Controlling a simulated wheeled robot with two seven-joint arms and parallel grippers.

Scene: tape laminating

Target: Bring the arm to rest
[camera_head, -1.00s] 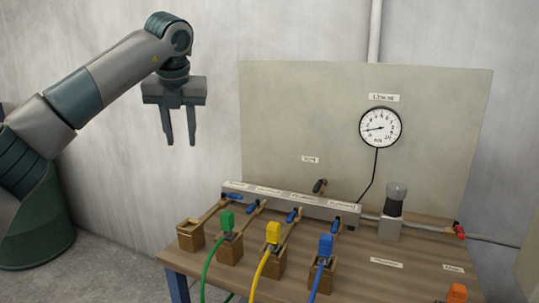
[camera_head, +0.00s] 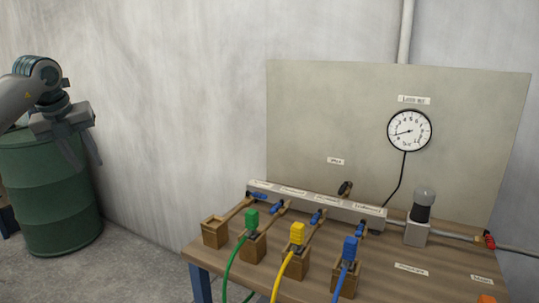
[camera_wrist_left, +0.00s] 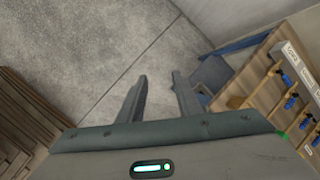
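My left gripper (camera_head: 84,148) hangs at the left of the head view, in front of the green drum and well left of the bench. Its two fingers are apart with nothing between them. In the left wrist view the fingers (camera_wrist_left: 160,90) stand apart over bare concrete floor. The wooden bench (camera_head: 235,270) shows at the right of both views, clear of the gripper. My right gripper is not in view.
A green drum (camera_head: 55,215) stands behind my left gripper. On the bench are a grey manifold (camera_head: 320,203), green (camera_head: 251,220), yellow (camera_head: 297,234) and blue (camera_head: 350,249) connectors with hoses, and a gauge (camera_head: 409,130) on a panel. The floor between drum and bench is free.

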